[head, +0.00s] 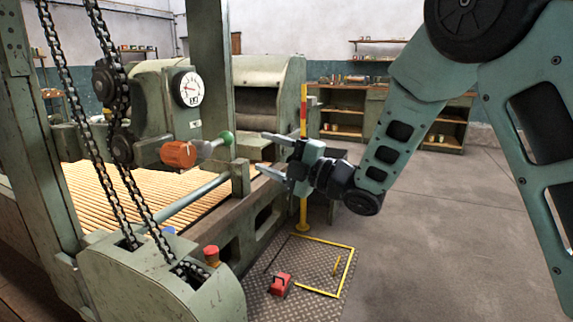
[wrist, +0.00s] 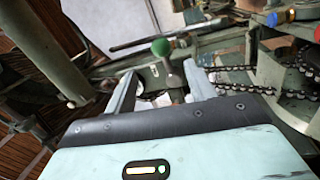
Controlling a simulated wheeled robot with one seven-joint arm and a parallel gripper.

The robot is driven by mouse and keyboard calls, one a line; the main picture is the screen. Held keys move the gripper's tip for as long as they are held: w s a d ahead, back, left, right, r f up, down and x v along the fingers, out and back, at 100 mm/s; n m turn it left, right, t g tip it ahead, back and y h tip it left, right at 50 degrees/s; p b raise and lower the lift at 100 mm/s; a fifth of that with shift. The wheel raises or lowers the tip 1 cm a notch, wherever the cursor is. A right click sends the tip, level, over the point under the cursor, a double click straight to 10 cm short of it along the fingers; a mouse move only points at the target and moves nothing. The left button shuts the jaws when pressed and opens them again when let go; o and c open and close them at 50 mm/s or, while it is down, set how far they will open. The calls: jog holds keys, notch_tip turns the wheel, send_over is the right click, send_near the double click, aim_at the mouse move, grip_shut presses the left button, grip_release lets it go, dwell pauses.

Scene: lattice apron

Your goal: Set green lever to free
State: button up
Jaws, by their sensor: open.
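The green lever's round knob (head: 226,137) shows in the head view beside the machine, just right of an orange cylindrical part (head: 178,153). My gripper (head: 264,152) is open and empty to the right of the knob, its two fingers pointing left toward the machine. In the wrist view the green knob (wrist: 161,47) sits ahead of the fingertips, on a grey stem that runs down between them. My gripper (wrist: 160,72) shows open there, with a finger on each side of the stem. I cannot tell whether either finger touches it. No position label on the lever is readable.
Chains (head: 110,120) hang at the left by a green post. A red and yellow post (head: 303,115) stands behind my gripper. A red pedal (head: 281,284) lies on the floor plate. The floor at the right is clear.

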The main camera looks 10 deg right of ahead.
jog(key=v, duration=0.4)
jog(key=s+a+f+m+g+h, duration=0.4)
jog(key=s+f+m+h, duration=0.55)
jog(key=m, duration=0.35)
jog(key=s+d+f+m+g+h, duration=0.25)
jog(key=s+g, duration=0.25)
jog(key=s, duration=0.7)
jog(key=s+d+f+m+g+h, duration=0.1)
jog(key=s+f+m+g+h, duration=0.2)
jog(key=s, duration=0.9)
notch_tip(320, 180, up, 17)
jog(key=g+p, duration=0.1)
jog(key=p, duration=1.4)
jog(key=shift+f, duration=0.25)
